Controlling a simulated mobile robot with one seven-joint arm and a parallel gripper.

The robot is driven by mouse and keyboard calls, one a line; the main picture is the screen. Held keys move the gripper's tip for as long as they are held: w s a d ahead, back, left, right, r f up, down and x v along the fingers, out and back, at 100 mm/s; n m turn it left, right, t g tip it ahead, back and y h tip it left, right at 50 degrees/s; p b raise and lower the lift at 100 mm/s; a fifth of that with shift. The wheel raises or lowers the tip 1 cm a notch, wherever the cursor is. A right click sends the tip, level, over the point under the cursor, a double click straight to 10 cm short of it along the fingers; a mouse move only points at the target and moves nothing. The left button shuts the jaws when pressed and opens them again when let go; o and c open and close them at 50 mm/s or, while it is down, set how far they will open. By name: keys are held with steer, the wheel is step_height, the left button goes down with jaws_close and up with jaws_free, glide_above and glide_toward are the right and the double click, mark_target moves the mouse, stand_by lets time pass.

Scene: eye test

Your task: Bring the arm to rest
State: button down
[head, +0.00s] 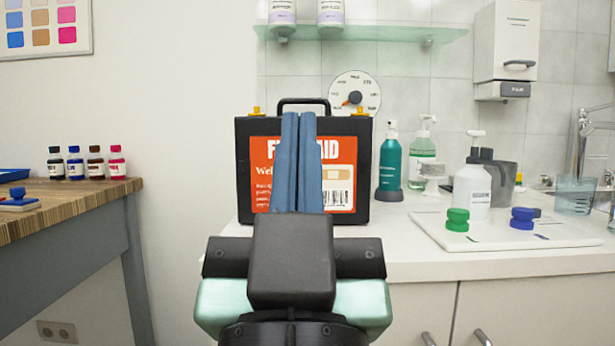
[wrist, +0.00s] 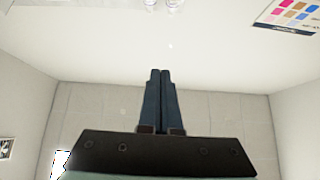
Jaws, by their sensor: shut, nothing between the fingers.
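My gripper (head: 298,118) stands upright in the middle of the head view, its two long blue fingers together with nothing between them. Its fingers pass in front of a black first aid kit (head: 243,200) with an orange label, hiding part of the label. In the wrist view my gripper (wrist: 160,74) shows its fingers closed side by side against a pale wall.
A white counter (head: 420,262) holds a teal bottle (head: 391,165), a white pump bottle (head: 471,190) and a white tray (head: 452,238) with green and blue stamps. A wooden table (head: 60,203) with several small ink bottles stands left. A glass shelf (head: 400,34) hangs above.

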steer(key=shift+s+r, duration=0.1)
stand_by(0.3)
step_height(320, 180, up, 52)
steer(key=s+f+t+p, duration=0.1)
steer(key=s+p, duration=0.2)
steer(key=p, duration=4.6)
step_height(320, 180, down, 52)
steer(key=s+d+b, duration=0.1)
steer(key=b, duration=5.1)
steer(key=shift+s+d+f, duration=0.2)
steer(key=shift+s+d, duration=0.1)
steer(key=shift+w+r, duration=0.1)
